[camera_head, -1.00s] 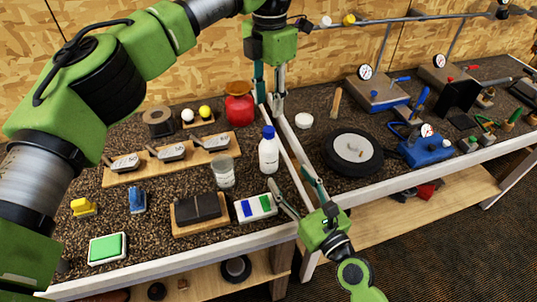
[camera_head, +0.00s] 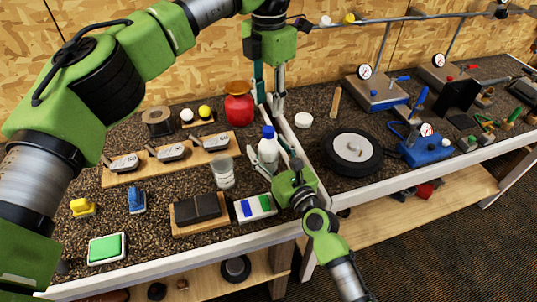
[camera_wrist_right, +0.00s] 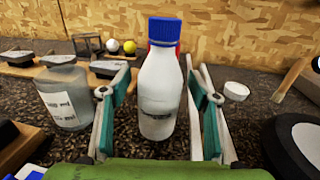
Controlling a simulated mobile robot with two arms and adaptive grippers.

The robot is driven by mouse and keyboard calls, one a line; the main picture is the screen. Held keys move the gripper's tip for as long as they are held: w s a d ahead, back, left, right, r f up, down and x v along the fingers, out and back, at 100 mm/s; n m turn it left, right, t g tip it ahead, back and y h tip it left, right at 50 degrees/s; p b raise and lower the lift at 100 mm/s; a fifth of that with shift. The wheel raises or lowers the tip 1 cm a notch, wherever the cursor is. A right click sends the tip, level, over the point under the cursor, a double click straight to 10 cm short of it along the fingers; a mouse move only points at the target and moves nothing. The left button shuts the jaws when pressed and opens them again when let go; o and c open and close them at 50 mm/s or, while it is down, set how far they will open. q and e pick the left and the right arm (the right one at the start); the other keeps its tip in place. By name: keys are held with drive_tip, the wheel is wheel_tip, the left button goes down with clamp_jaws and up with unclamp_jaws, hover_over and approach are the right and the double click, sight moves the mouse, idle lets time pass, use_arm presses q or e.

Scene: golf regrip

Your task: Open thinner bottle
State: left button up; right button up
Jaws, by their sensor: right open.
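The white thinner bottle (camera_head: 268,150) with a blue cap (camera_head: 268,131) stands upright on the bench. In the right wrist view the bottle (camera_wrist_right: 158,100) fills the middle, its ribbed blue cap (camera_wrist_right: 164,31) seated on top. My right gripper (camera_head: 277,160) is open, with one finger on each side of the bottle's body; gaps show between the fingers and the bottle (camera_wrist_right: 158,95). My left gripper (camera_head: 269,96) points down above the back of the bench, behind the bottle. Its fingers are apart with nothing seen between them.
A clear labelled jar (camera_head: 223,173) stands left of the bottle. A red container (camera_head: 239,108) is behind it. A white box with blue and green marks (camera_head: 256,207) lies in front. A wheel (camera_head: 353,152) and a small white lid (camera_head: 303,120) are to the right.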

sight(269, 129)
drive_tip(key=shift+c, duration=0.3)
clamp_jaws()
use_arm(q)
drive_tip(key=m, duration=2.2)
drive_tip(key=shift+m, duration=0.4)
drive_tip(key=m, duration=0.3)
drive_tip(key=shift+m, duration=0.4)
drive_tip(key=shift+f, duration=4)
